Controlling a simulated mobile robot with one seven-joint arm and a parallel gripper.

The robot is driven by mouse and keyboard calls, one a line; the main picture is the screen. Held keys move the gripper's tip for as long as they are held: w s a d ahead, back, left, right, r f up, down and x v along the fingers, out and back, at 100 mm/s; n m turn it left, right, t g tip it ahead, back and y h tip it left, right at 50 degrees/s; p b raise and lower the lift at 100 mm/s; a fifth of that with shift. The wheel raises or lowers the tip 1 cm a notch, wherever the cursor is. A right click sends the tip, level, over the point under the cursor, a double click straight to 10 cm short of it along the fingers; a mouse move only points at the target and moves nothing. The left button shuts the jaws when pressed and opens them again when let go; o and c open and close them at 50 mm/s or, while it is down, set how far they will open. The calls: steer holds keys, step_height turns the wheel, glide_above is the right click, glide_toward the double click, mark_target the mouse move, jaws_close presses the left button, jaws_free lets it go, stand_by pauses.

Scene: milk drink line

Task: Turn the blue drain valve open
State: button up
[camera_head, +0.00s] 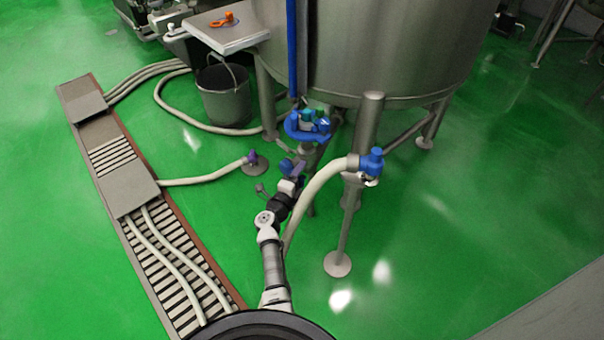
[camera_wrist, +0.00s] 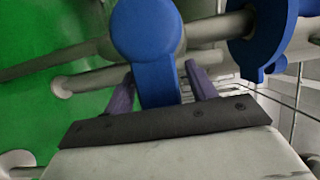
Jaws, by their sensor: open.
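The blue drain valve (camera_wrist: 147,28) fills the upper middle of the wrist view, with a round hub on a grey pipe and a flat lever (camera_wrist: 157,85) reaching down toward me. My gripper (camera_wrist: 160,73) is open. Its two purple fingers stand on either side of the lever, with a visible gap on the right; whether the left finger touches is hard to tell. In the head view my gripper (camera_head: 294,168) is beneath the steel tank, beside a small blue part that appears to be this valve (camera_head: 286,165). The lever's end is hidden behind my gripper's dark front edge.
The steel tank (camera_head: 390,45) stands on several legs. A blue ring with small parts (camera_head: 297,131) hangs above my gripper. A pale hose with a blue fitting (camera_head: 371,162) runs close on the right. A bucket (camera_head: 224,95) and floor drain (camera_head: 130,188) are left. Green floor is clear at right.

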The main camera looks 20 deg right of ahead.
jaws_close()
steer(key=shift+r, duration=0.1)
steer(key=shift+r+p, duration=0.1)
steer(key=shift+p, duration=0.3)
